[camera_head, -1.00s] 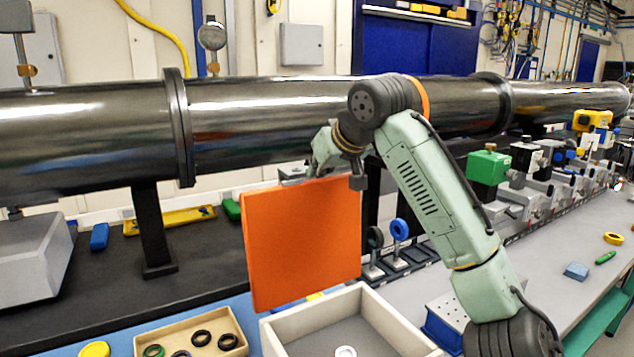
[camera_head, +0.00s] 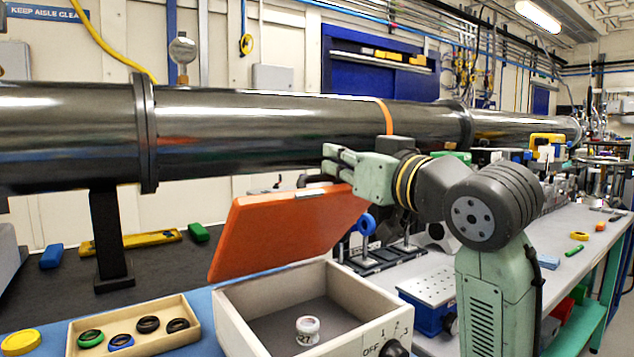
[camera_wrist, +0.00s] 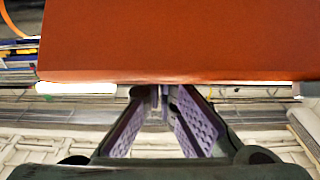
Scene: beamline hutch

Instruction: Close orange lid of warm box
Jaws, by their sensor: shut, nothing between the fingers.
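The orange lid (camera_head: 285,232) stands tilted open above the back of the warm box (camera_head: 258,312), leaning back to the right. The box is cream with a grey floor, and its inside is open to view. My gripper (camera_head: 328,160) is shut and empty at the lid's upper edge, by a light strip there. I cannot tell whether the fingers touch the lid. In the wrist view the lid (camera_wrist: 180,40) fills the top, just beyond the fingers (camera_wrist: 155,95).
A small white jar (camera_head: 308,329) stands inside the box. A tan tray (camera_head: 130,330) with several rings lies to the left, beside a yellow disc (camera_head: 20,342). The large dark pipe (camera_head: 260,130) runs behind. A blue device (camera_head: 425,305) stands to the right.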

